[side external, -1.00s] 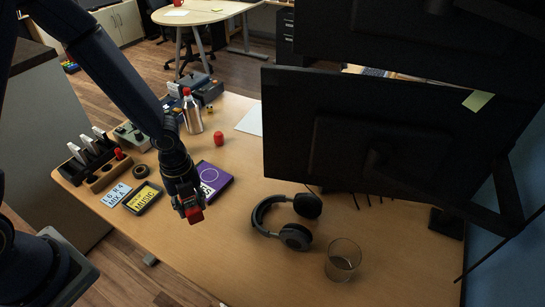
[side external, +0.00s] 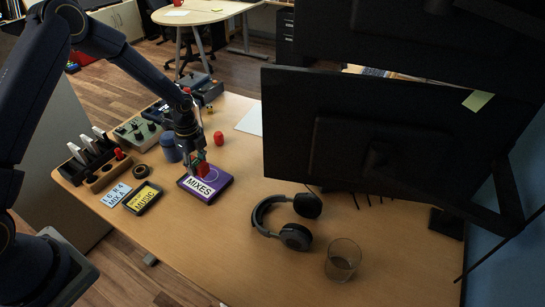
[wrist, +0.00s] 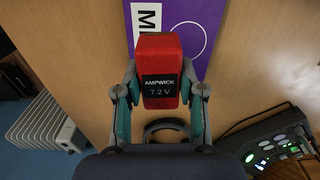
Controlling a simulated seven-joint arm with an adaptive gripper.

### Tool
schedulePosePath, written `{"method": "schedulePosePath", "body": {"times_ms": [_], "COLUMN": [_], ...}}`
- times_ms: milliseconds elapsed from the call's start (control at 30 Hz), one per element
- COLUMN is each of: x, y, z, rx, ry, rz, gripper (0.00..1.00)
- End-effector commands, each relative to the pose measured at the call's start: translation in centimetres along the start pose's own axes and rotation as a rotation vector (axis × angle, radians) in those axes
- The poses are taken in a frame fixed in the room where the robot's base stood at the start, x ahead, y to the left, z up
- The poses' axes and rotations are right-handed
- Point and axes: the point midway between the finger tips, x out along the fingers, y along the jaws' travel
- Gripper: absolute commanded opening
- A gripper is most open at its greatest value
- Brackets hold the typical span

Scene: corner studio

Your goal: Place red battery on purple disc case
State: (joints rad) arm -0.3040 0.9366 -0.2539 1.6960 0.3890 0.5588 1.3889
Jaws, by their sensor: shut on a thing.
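The red battery (side external: 202,171) is between the fingers of my gripper (side external: 197,163), which is shut on it. In the wrist view the battery (wrist: 158,60) shows a black label reading "AMPWICK 7.2 V", with a gripper finger (wrist: 160,84) on each side. The purple disc case (side external: 217,186), with a white "MIXES" label, lies flat on the table. In the side view the battery appears over the case's back part. In the wrist view the battery covers part of the case (wrist: 208,14). I cannot tell whether the battery touches the case.
A yellow "MUSIC" case (side external: 144,198) and a light blue case (side external: 115,194) lie left of it. A blue jar (side external: 170,148) stands close behind my gripper. A red object (side external: 218,138) is behind right. Headphones (side external: 290,222) and a glass (side external: 342,260) stand at right.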

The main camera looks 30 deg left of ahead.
Motion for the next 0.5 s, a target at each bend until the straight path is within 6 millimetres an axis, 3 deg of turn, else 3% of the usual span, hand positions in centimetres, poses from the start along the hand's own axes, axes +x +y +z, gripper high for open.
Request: {"method": "schedulePosePath", "body": {"times_ms": [233,400,500], "x": [2.1,4.5,5.0], "y": [-1.6,-1.6,-1.7], "z": [0.1,0.1,0.1], "rx": [-0.001,0.0,0.0], "ry": [0.0,0.0,0.0], "rz": [0.001,0.002,-0.001], "gripper": [0.0,0.0,0.0]}}
